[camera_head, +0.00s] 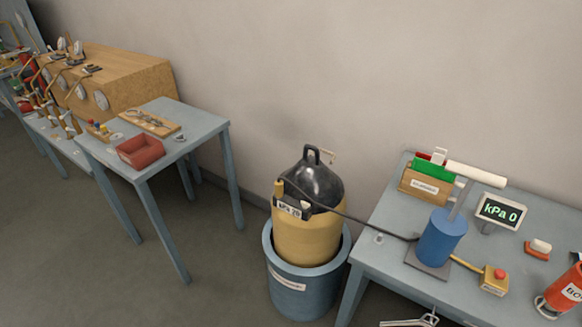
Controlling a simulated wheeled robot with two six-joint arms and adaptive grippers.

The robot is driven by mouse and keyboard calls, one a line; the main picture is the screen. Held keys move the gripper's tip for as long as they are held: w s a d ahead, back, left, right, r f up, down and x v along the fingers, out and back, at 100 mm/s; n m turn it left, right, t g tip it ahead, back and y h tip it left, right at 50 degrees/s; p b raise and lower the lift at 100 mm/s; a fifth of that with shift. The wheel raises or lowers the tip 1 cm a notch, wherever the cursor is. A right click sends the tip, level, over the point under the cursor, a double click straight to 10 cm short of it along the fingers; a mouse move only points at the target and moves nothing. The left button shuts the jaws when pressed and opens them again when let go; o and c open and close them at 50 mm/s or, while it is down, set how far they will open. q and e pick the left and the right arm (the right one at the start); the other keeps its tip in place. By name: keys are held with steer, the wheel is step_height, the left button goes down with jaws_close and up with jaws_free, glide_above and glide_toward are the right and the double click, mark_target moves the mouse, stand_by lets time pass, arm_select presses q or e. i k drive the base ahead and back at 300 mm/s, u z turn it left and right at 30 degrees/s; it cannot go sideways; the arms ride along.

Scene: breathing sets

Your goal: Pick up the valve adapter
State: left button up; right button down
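I cannot tell for sure which thing is the valve adapter. A small metallic piece (379,239) lies on the left part of the right table. Another small round metallic piece (180,137) lies on the left table, right of the red tray. Only the tip of one gripper (412,321) shows at the bottom edge, below the front of the right table, apart from both pieces; it appears to be my right one. Its fingers are mostly cut off, so open or shut is unclear. My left gripper is not in view.
A yellow and black cylinder (308,235) stands in a blue tub (305,295) between the left table (205,117) and right table (390,262). A hose runs from it to a blue pump (441,240). A pressure display (500,212), green-topped box (428,182) and red canister (562,292) stand rightward.

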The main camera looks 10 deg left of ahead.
mark_target(279, 187)
steer(key=u, duration=0.1)
steer(key=k, duration=0.5)
steer(key=z, duration=1)
steer(key=i, duration=1.35)
steer(key=u, duration=0.8)
